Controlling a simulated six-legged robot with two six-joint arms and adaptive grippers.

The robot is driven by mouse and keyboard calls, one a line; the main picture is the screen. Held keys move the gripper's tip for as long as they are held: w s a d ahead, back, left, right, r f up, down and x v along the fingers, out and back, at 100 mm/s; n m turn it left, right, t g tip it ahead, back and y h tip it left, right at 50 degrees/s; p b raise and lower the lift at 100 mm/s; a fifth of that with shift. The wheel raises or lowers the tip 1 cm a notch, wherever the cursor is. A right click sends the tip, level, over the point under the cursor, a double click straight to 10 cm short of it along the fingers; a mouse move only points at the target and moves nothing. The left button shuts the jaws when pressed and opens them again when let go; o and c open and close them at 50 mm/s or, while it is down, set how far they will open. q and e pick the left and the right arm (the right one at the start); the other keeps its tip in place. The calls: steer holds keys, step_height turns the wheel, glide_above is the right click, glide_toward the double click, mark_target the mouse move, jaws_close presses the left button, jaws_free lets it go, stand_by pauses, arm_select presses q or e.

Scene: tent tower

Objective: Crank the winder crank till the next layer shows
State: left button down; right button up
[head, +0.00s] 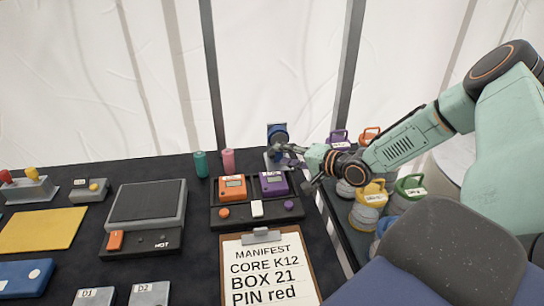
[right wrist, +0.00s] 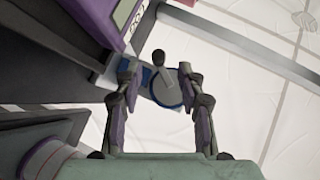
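The winder (head: 277,130) is a blue and grey device standing at the back edge of the dark table. In the right wrist view its round blue face (right wrist: 168,92) carries a grey crank arm with a black knob (right wrist: 158,57). My right gripper (head: 288,155) is at the winder, coming in from the right. In the right wrist view its two fingers (right wrist: 156,70) are spread on either side of the crank, with a visible gap on both sides of the knob. My left gripper is not in view. The layer readout cannot be made out.
An orange box (head: 231,188) and a purple box (head: 273,183) sit in a black tray just in front of the winder. Teal (head: 201,164) and pink (head: 228,161) cylinders stand to its left. Several lidded jars (head: 370,205) stand at right below my arm. A manifest clipboard (head: 268,270) lies in front.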

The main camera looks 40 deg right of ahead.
mark_target(272, 151)
steer(key=b+x, duration=0.1)
steer(key=x, duration=0.1)
steer(key=b+x, duration=0.1)
steer(key=x, duration=0.1)
steer(key=shift+f, duration=0.25)
steer(key=shift+w+a, duration=0.15)
steer(key=shift+w, duration=0.5)
jaws_close()
